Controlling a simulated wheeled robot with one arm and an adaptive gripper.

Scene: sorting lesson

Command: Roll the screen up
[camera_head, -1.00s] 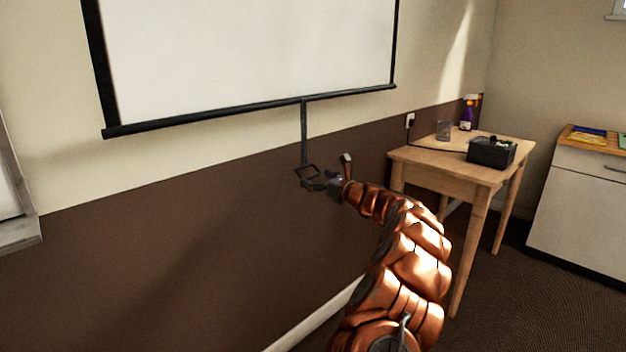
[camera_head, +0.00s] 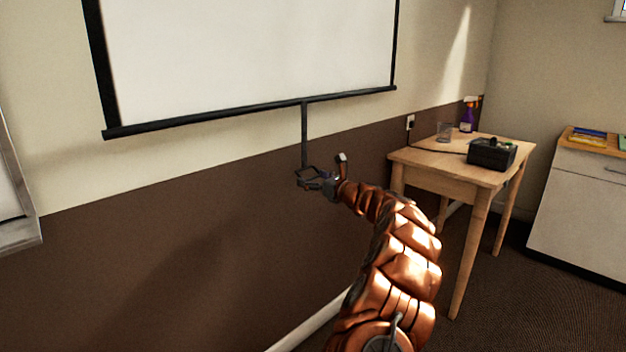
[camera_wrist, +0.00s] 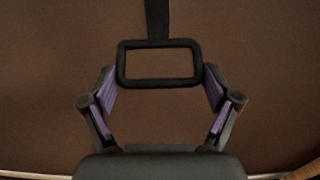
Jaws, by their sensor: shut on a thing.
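The white projector screen (camera_head: 250,50) hangs pulled down on the wall, with a black bar (camera_head: 220,117) along its bottom edge. A dark strap (camera_head: 304,135) hangs from the middle of the bar and ends in a rectangular pull handle (camera_wrist: 160,82). My gripper (camera_head: 318,180) is at the handle, below the bar. In the wrist view its purple-padded fingers sit at the left and right sides of the handle, shut on it. The handle's opening is empty, with the brown wall showing through. The top of the screen is out of view.
A wooden table (camera_head: 435,160) stands to the right, with a black box (camera_head: 491,154), a glass (camera_head: 444,131) and a purple spray bottle (camera_head: 467,118). A white cabinet (camera_head: 580,210) is farther right. The wall below the screen is clear.

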